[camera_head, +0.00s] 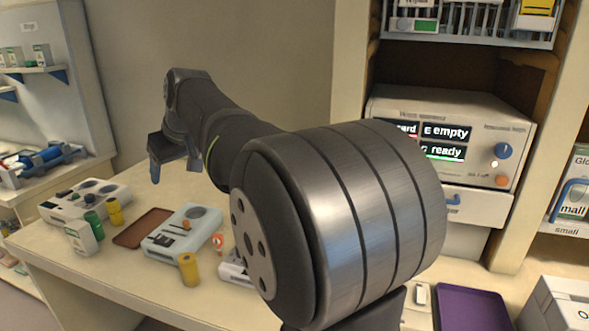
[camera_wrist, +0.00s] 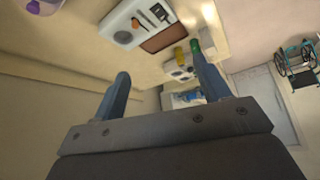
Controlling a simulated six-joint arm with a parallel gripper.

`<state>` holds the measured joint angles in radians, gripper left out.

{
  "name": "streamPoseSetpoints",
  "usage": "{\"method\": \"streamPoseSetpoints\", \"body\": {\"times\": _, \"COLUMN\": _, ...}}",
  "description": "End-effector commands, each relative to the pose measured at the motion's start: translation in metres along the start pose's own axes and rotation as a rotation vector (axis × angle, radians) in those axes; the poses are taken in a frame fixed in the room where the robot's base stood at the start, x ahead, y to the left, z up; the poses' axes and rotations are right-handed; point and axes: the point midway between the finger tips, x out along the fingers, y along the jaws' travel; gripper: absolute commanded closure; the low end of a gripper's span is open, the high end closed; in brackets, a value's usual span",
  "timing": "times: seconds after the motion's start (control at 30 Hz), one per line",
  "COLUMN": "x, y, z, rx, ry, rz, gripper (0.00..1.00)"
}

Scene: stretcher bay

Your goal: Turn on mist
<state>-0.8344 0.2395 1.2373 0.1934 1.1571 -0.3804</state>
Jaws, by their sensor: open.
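No label reading mist is legible in either view. A pale device (camera_head: 182,232) with a small orange control (camera_head: 186,224) and a round grey recess sits on the bench, left of centre. What looks like the same device (camera_wrist: 142,14) is at the top of the wrist view, its orange part (camera_wrist: 122,37) visible. My gripper (camera_head: 173,166) is above the back of the bench, behind and apart from the device. In the wrist view my gripper (camera_wrist: 158,62) is open, with nothing between its two blue fingers.
A brown tray (camera_head: 143,227) and a white two-dial unit (camera_head: 85,201) are left of the device. Yellow bottles (camera_head: 188,268) and a green bottle (camera_head: 94,225) stand nearby. A screened console (camera_head: 450,118) with blue and orange knobs is at right. My arm hides the bench middle.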

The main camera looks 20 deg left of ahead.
Motion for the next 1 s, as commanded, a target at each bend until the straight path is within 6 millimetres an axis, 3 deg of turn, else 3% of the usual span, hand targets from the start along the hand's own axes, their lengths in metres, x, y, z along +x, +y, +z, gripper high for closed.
{"method": "streamPoseSetpoints", "body": {"times": 0.03, "x": 0.000, "y": 0.000, "z": 0.000, "rx": 0.000, "ry": 0.000, "rz": 0.000, "gripper": 0.41}}
{"method": "streamPoseSetpoints", "body": {"times": 0.2, "x": 0.003, "y": 0.000, "z": 0.000, "rx": -0.005, "ry": 0.001, "rz": -0.008, "gripper": 0.75}}
{"method": "streamPoseSetpoints", "body": {"times": 0.33, "x": 0.021, "y": -0.001, "z": 0.000, "rx": -0.041, "ry": 0.013, "rz": -0.053, "gripper": 1.00}}
{"method": "streamPoseSetpoints", "body": {"times": 0.7, "x": 0.121, "y": 0.004, "z": -0.001, "rx": -0.219, "ry": 0.202, "rz": -0.264, "gripper": 1.00}}
{"method": "streamPoseSetpoints", "body": {"times": 1.0, "x": 0.176, "y": 0.027, "z": 0.004, "rx": -0.276, "ry": 0.359, "rz": -0.277, "gripper": 1.00}}
